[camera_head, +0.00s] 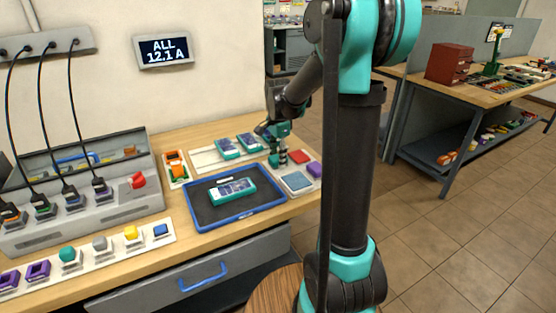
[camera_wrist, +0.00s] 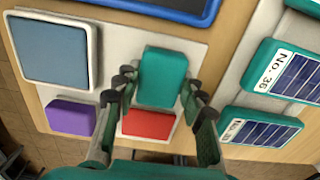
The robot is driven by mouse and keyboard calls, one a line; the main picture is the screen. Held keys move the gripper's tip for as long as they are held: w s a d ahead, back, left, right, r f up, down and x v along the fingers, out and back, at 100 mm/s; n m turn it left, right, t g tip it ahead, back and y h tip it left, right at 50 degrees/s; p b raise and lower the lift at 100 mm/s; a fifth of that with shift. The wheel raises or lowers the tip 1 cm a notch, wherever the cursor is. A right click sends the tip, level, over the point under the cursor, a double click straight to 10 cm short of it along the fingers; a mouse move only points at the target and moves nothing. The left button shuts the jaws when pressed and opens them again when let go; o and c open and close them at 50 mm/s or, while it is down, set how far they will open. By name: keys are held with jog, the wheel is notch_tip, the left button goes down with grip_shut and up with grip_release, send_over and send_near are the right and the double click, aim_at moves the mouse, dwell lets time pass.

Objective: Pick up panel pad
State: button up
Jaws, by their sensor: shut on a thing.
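A teal pad (camera_wrist: 163,77), a small block with rounded corners, is between the fingers of my gripper (camera_wrist: 160,90) in the wrist view. I take it for the panel pad. My gripper is shut on it, above the white board (camera_wrist: 108,45). I cannot tell whether the pad is clear of the board. In the head view my gripper (camera_head: 277,156) points down at the back of the bench, and the pad is mostly hidden there.
Beside it on the board are a red pad (camera_wrist: 147,125), a purple pad (camera_wrist: 70,115) and a large blue-grey pad (camera_wrist: 54,52). Teal solar panels (camera_wrist: 290,75) lie close on the right. A blue-rimmed tray (camera_head: 243,226) holds another panel (camera_head: 232,191).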

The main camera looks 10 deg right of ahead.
notch_tip(320, 180, up, 20)
dwell(0.4)
jog(key=shift+f, duration=0.1)
